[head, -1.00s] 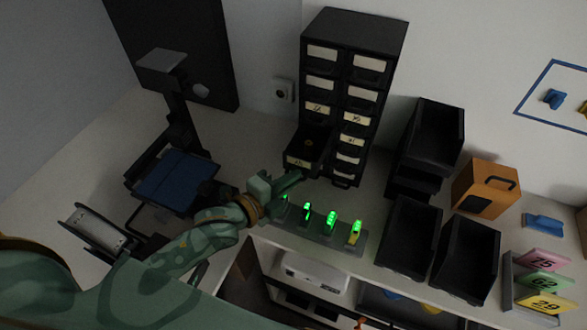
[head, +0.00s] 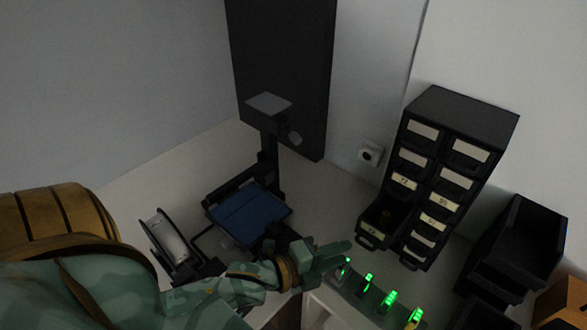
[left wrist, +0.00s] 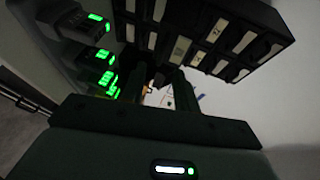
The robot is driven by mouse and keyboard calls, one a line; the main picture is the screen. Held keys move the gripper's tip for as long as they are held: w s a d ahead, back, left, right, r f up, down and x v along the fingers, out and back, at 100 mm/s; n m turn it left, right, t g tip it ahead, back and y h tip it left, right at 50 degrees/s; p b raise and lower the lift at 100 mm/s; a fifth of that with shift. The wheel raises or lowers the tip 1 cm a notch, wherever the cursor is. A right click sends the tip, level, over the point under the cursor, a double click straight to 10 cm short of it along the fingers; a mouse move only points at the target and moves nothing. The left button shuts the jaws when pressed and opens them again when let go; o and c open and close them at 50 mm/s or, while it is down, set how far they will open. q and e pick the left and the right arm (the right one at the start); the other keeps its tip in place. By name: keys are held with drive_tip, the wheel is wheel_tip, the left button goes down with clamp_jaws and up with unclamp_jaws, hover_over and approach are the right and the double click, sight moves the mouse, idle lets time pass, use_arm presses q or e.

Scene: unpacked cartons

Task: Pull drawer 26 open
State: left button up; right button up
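The black drawer cabinet (head: 463,118) stands at the right in the head view, with two columns of pale-labelled drawers. The bottom drawer of its left column (head: 374,238) is pulled out, and a small brownish thing shows inside. Its label is too small to read surely, so I cannot confirm it is 26. My left gripper (head: 338,251) is just left of and below this drawer's front, fingers pointing towards it. In the left wrist view its two fingers (left wrist: 165,92) stand apart with a bright gap between them. Contact with the drawer cannot be told. My right gripper is out of view.
Several green-lit devices (head: 369,281) stand in a row just right of my left gripper. A blue-topped stand (head: 248,213) and a spool (head: 166,238) are to the left. Black bins (head: 515,240) stand right of the cabinet.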

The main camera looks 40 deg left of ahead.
use_arm(q)
drive_tip(key=v, duration=1)
drive_tip(key=shift+s, duration=0.25)
drive_tip(key=shift+a+r, duration=0.1)
drive_tip(key=shift+r, duration=0.05)
